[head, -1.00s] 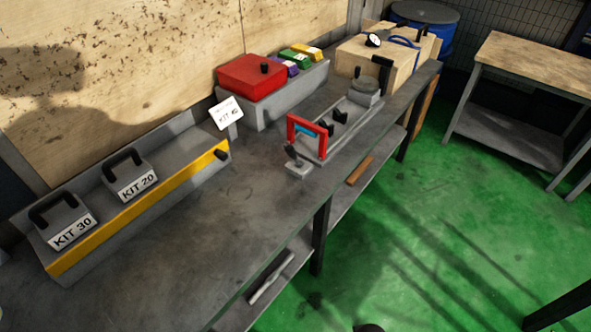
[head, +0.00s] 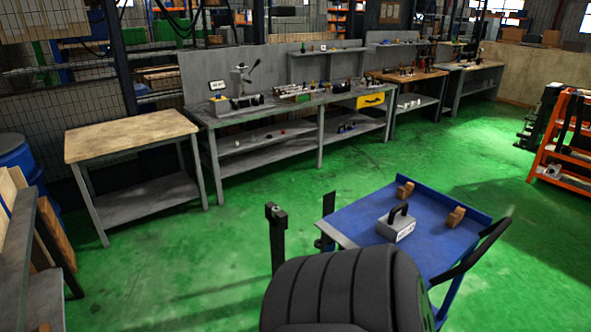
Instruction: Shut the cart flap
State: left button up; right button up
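The cart (head: 367,221) stands at the lower right with a blue top. A grey kit box (head: 396,229) with a black handle sits on it, between two brown blocks (head: 404,190) and (head: 455,217). A raised blue lip runs along the cart's far edge. A pale grey strip (head: 335,234) lies along its left end; I cannot tell whether this is the flap. Dark upright parts (head: 277,240) stand left of that end, and I cannot tell what they belong to. A large black ribbed shape hides the near side of the cart. Neither gripper can be made out.
A wood-topped table (head: 130,136) stands at the left, with a long grey workbench (head: 290,108) behind. An orange rack (head: 565,150) is at the right. Green floor is free between the cart and the benches. A black cart handle (head: 470,256) sticks out at right.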

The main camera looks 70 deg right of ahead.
aim_at(345, 243)
jog(key=l+z, duration=0.1)
jog(key=z, duration=3)
jog(key=k, duration=0.05)
